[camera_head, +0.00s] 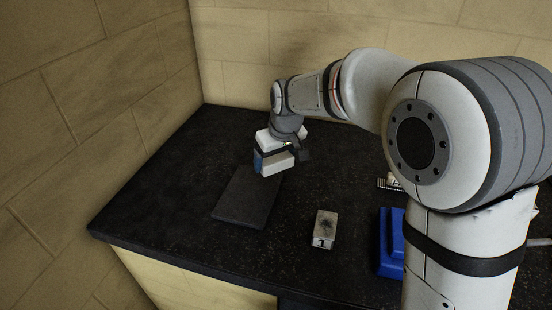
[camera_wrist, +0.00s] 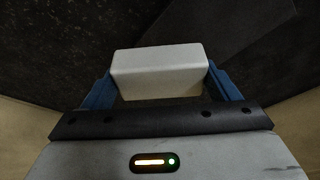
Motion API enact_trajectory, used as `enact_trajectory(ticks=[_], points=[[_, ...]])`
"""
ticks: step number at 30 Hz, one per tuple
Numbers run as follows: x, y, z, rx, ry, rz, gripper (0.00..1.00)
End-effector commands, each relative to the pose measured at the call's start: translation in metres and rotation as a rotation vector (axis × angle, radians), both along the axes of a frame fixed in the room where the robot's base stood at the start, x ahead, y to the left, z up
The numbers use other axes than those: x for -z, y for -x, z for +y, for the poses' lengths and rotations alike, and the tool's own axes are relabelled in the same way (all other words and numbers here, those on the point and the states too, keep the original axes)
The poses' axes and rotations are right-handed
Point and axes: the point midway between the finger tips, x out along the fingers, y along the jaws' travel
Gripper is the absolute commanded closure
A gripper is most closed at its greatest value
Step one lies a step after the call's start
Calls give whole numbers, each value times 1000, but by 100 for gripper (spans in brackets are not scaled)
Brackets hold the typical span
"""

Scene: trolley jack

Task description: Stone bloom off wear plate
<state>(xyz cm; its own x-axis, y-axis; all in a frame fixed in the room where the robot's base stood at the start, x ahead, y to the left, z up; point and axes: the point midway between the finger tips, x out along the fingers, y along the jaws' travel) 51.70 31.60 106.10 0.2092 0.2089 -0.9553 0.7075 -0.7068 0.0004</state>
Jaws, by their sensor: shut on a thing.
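My gripper (camera_head: 277,156) is shut on a pale grey block (camera_head: 279,164). In the wrist view the block (camera_wrist: 160,70) spans between the two blue fingers of my gripper (camera_wrist: 161,80). The block is held over the far end of a flat dark slab (camera_head: 245,199); I cannot tell whether they touch. A small grey plate-like block (camera_head: 325,225) with a dark smudge on top and a "1" label on its front lies on the black worktop, right of the slab and apart from my gripper.
A blue object (camera_head: 391,244) stands at the right, partly hidden by my arm. Another small labelled item (camera_head: 391,183) lies behind it, also partly hidden. Brick walls close the worktop (camera_head: 160,195) at the back and left. The left part is bare.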

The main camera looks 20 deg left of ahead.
Motion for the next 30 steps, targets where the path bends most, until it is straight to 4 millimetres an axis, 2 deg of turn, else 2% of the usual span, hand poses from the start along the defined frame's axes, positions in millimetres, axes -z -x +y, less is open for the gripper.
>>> enact_trajectory(ticks=[5,15,30], points=[[-3,0,0,0,-1,-1,37],[-30,0,0,0,0,0,37],[-30,0,0,0,0,0,37]])
